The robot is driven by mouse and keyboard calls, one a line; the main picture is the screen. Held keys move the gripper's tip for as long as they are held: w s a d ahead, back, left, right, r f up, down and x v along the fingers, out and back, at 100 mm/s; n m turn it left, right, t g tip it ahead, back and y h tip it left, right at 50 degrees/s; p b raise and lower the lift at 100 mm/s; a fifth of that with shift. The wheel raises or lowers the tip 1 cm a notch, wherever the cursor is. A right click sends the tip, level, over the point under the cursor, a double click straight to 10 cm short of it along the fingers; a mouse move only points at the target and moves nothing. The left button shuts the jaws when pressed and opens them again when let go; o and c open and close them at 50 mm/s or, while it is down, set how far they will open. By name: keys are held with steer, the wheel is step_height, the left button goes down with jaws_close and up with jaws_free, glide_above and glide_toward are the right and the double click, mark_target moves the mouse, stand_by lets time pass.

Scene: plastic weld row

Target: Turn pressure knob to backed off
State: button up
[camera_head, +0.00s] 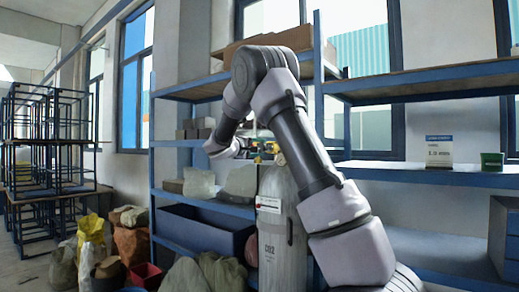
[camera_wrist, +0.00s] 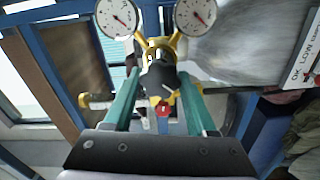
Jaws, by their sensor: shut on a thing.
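The pressure knob (camera_wrist: 158,82) is dark and sits at the front of a brass regulator (camera_wrist: 98,101) in the wrist view. The green fingers of my gripper (camera_wrist: 158,75) stand on either side of it and are shut on it. Two round white gauges, one at left (camera_wrist: 117,17) and one at right (camera_wrist: 195,14), show above the knob, each with a reddish needle. In the head view the regulator (camera_head: 268,150) sits on top of a grey CO2 cylinder (camera_head: 276,235). My gripper is at its left side there, small and partly hidden. The knob's setting cannot be read.
Blue shelves (camera_head: 205,205) stand behind and beside the cylinder, with bags and a blue bin (camera_head: 205,232). Sacks (camera_head: 130,240) and a red crate (camera_head: 146,275) are on the floor at left. A white box (camera_head: 439,151) and a green container (camera_head: 491,161) stand on the right shelf.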

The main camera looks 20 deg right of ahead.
steer(key=o, duration=1.4)
steer(key=shift+c, duration=0.2)
steer(key=shift+a, duration=0.1)
steer(key=v, duration=1)
steer(key=shift+s+a, duration=0.2)
steer(key=shift+a, duration=0.05)
steer(key=shift+f, duration=0.1)
